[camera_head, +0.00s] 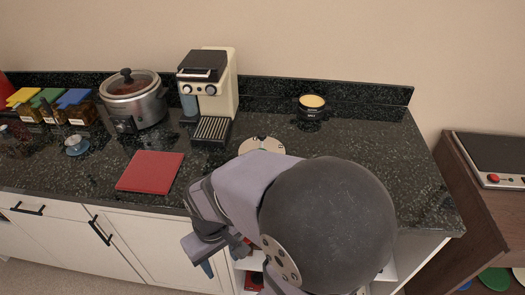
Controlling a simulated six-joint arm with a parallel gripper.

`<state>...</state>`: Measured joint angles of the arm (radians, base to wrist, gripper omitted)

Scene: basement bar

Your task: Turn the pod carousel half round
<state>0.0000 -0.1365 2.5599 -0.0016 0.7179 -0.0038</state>
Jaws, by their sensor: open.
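A round cream disc with dark marks (262,144), which looks like the top of the pod carousel, stands on the dark counter right of the coffee machine. My arm hides its lower part, so its sides and any pods there cannot be made out. My gripper (207,262) shows only in part, low in front of the counter's front edge. It is open, apart from the disc, and nothing can be seen in it. My arm's large dark rounded joint fills the lower middle right.
A cream coffee machine (213,82), slow cooker (134,103) and red mat (150,171) stand left of the disc. A dark round container with a yellow top (312,103) stands behind right. The counter's right end (400,150) is clear.

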